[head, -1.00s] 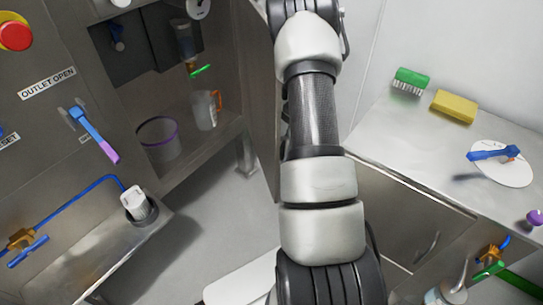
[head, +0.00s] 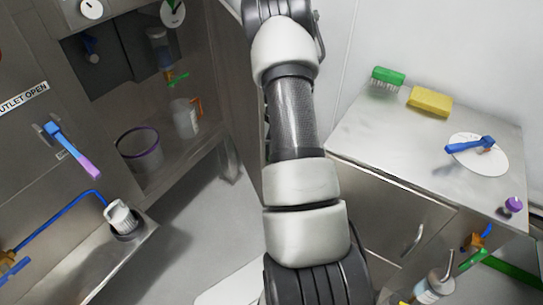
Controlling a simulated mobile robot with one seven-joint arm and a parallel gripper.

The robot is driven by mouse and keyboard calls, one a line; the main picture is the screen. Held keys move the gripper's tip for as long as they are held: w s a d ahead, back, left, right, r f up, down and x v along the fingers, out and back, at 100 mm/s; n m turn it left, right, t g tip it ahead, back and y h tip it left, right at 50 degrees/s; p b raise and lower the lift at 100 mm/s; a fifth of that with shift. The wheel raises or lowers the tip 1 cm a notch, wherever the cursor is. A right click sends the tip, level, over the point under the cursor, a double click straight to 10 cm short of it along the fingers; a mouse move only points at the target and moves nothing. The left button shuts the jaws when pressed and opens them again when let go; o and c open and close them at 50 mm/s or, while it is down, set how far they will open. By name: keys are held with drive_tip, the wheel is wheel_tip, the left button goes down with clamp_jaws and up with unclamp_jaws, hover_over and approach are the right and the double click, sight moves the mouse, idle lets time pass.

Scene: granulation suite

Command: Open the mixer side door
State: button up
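The steel machine (head: 30,140) fills the left of the head view. A blue and purple lever handle (head: 72,152) sticks out from its front panel, below a label whose visible part reads "UTLET OPEN". A recessed bay in the machine holds several items. I cannot tell which part is the mixer side door. My arm runs up the middle of the view and hides what is behind it. My gripper is out of the picture, past the top edge.
A purple-rimmed container (head: 139,150) and a jug (head: 185,118) stand in the bay. A white-capped piece (head: 121,217) sits on a low ledge. At right, a steel counter (head: 375,140) holds a green brush (head: 388,77), yellow sponge (head: 430,101) and white disc (head: 490,160). Grey floor shows between.

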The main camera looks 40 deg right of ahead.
drive_tip(key=p+v, duration=0.3)
drive_tip(key=v, duration=1.4)
drive_tip(key=shift+p, duration=0.3)
drive_tip(key=s+r+m+t+p, duration=0.2)
drive_tip(key=s+m+p, duration=0.1)
drive_tip(key=m, duration=0.3)
drive_tip(key=shift+h, duration=0.3)
drive_tip(key=b+x, duration=0.1)
drive_tip(key=x, duration=0.4)
drive_tip(key=b+x, duration=0.1)
drive_tip(key=x, duration=0.5)
drive_tip(key=a+b+x, duration=0.1)
drive_tip(key=b+x, duration=0.1)
drive_tip(key=x, duration=0.4)
drive_tip(key=shift+d+r, duration=0.1)
drive_tip(key=shift+r, duration=0.15)
clamp_jaws()
